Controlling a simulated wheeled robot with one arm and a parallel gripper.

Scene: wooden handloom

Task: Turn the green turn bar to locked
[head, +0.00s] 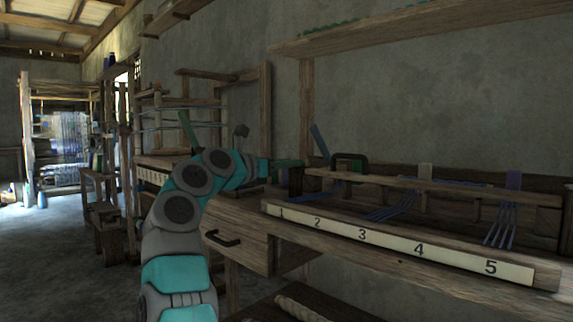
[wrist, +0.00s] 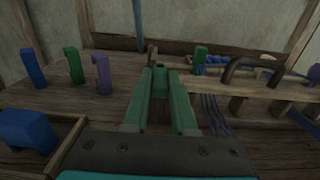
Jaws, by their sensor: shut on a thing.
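My gripper (wrist: 160,84) reaches forward over the loom's wooden top in the wrist view, its two green fingers close together. Between the fingertips is a small green piece, which looks like the green turn bar (wrist: 160,78); its colour nearly matches the fingers. A dark upright post (wrist: 152,55) stands just behind it. In the head view my gripper (head: 290,163) is at the loom's left end, small and dark, and the piece it holds cannot be made out. How far the bar is turned cannot be told.
Blue (wrist: 34,70), green (wrist: 74,65) and purple (wrist: 101,73) pegs stand left of my gripper. A dark arched handle (wrist: 252,68) and a green block (wrist: 199,54) are to the right. A numbered strip (head: 391,245) runs along the front, beside a drawer (head: 240,235).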

